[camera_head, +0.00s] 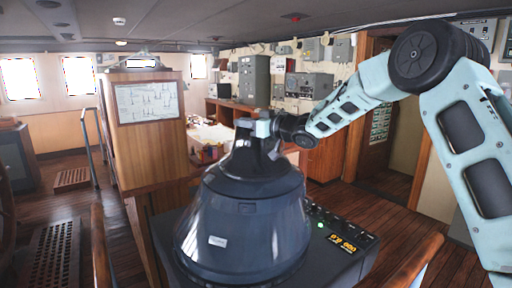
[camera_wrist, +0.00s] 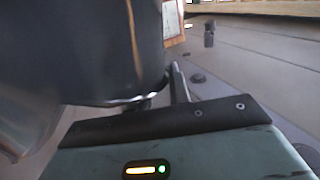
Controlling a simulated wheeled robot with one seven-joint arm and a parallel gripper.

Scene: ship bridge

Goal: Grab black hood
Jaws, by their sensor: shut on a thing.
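The black hood (camera_head: 245,215) is a large, dark, glossy dome that tapers to a narrow top. It sits over a dark console in the middle of the head view. My gripper (camera_head: 262,142) is at the narrow top of the hood, shut on it. The exact contact of the fingers is small and partly hidden. In the wrist view the dark curved side of the hood (camera_wrist: 100,50) fills the upper left, and a finger of my gripper (camera_wrist: 178,88) shows beside it. Whether the hood is clear of the console cannot be told.
The console (camera_head: 345,262) has a green light and orange digits right of the hood. Wooden rails (camera_head: 101,250) stand at left and lower right. A wooden cabinet with a chart (camera_head: 148,102) stands behind at left. Grey boxes line the back wall. Open floor lies right.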

